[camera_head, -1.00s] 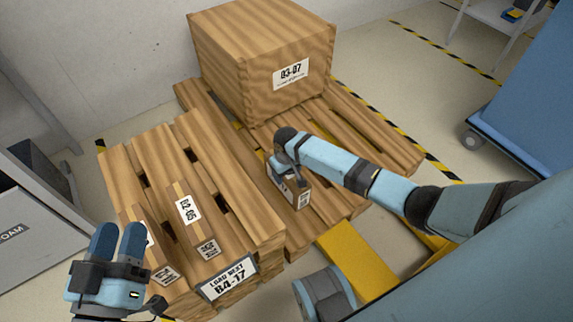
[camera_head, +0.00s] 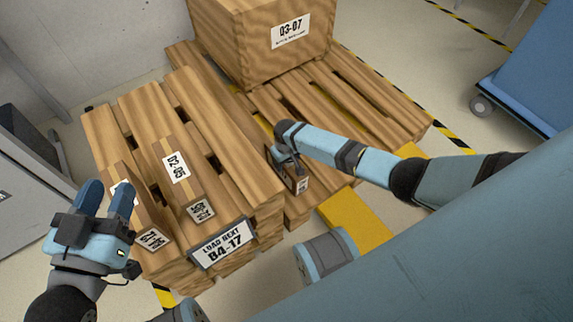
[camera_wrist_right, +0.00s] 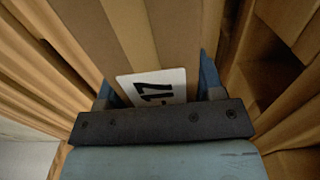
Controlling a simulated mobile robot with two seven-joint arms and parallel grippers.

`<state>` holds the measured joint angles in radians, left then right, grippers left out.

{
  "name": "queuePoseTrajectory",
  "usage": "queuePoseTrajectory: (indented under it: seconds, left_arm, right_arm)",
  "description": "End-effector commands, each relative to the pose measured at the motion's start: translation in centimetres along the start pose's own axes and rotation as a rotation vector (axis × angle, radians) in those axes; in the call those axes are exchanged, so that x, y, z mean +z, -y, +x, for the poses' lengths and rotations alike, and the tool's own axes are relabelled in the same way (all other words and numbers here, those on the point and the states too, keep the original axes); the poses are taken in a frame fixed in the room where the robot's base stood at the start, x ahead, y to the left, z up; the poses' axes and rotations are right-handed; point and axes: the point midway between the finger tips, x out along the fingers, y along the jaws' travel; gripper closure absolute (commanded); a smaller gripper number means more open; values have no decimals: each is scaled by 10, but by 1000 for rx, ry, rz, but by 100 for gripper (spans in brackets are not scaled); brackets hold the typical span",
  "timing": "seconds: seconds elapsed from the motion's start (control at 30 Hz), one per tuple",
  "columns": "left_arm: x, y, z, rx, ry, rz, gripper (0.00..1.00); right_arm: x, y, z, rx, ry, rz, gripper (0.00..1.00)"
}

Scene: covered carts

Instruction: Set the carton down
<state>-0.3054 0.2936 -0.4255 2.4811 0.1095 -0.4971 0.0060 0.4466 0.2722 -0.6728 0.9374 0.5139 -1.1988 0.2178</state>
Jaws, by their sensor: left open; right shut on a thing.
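My right gripper (camera_head: 284,160) is shut on a small brown carton (camera_head: 298,184), over the near edge of the low pallet (camera_head: 350,115), beside the taller pallet stack. I cannot tell whether the carton's base touches the slats. In the right wrist view, the carton (camera_wrist_right: 130,30) lies between the blue fingers of the right gripper (camera_wrist_right: 156,85), its white label ending in "17" partly hidden by the gripper. My left gripper (camera_head: 106,198) is open and empty, in front of the stack's left side.
A large box labelled 03-07 (camera_head: 262,45) stands at the back of the low pallet. A blue cart (camera_head: 535,90) is at right, a grey cabinet (camera_head: 25,215) at left.

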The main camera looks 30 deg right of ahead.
Motion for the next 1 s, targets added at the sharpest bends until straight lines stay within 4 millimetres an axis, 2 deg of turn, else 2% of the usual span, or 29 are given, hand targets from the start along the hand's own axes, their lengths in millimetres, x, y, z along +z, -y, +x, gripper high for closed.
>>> queuePoseTrajectory:
  seconds: [0.07,0.23,0.47,0.5,0.57,0.6,0.87,1.0]
  left_arm:
    - [2,3,2,-3,-23,39,57]
    - [-7,6,4,0,-41,65,57]
    - [-4,5,2,0,-36,65,57]
    - [-4,5,2,0,-36,65,57]
    - [-4,5,2,0,-36,64,57]
    - [-4,5,2,-1,-36,64,57]
    - [-5,5,3,-3,-37,56,57]
    - [-14,4,3,1,-30,34,57]
  right_arm:
    - [-2,0,11,-1,-3,-1,87]
    - [-1,0,9,-1,-3,0,87]
    - [-1,0,14,0,-3,0,87]
    - [0,0,14,0,-1,0,29]
    - [0,0,13,0,-1,0,15]
    - [0,0,14,0,-1,0,13]
    - [0,0,12,1,-1,0,13]
    - [0,0,-4,0,-2,0,13]
